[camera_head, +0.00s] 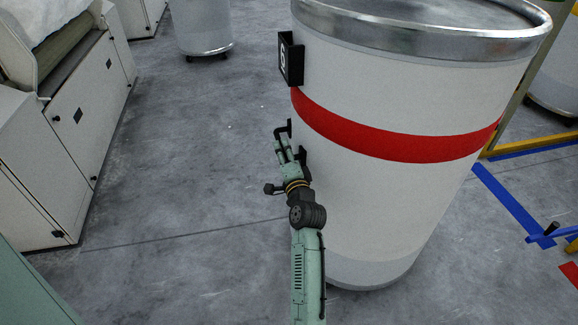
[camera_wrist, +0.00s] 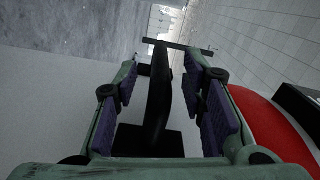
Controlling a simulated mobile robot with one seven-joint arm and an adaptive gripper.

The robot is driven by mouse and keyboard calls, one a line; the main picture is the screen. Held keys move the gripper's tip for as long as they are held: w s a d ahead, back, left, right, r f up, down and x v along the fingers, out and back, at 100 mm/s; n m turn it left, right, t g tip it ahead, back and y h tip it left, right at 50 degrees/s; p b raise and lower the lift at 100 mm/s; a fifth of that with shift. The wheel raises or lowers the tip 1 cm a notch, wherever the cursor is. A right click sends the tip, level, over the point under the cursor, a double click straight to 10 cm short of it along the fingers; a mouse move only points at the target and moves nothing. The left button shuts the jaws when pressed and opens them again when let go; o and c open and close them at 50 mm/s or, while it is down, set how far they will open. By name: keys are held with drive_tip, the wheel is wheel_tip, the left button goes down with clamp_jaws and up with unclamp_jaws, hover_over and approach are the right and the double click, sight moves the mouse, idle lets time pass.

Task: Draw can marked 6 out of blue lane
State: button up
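A big white can (camera_head: 400,115) with a red band and a metal rim stands upright at centre right in the head view. A black plate (camera_head: 291,60) on its upper left side bears a white mark too small to read surely. Gaps show between handle and pads. Blue floor tape (camera_head: 512,203) lies right of the can.
A white machine cabinet (camera_head: 85,125) lines the left. Another wheeled can (camera_head: 202,25) stands at the back. A yellow rail (camera_head: 535,142) and part of another can (camera_head: 557,80) are at the right. Grey floor (camera_head: 190,150) between cabinet and can is clear.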

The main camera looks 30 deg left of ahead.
drive_tip(key=v, duration=0.9)
drive_tip(key=shift+s+d, duration=0.2)
drive_tip(key=shift+r, duration=0.2)
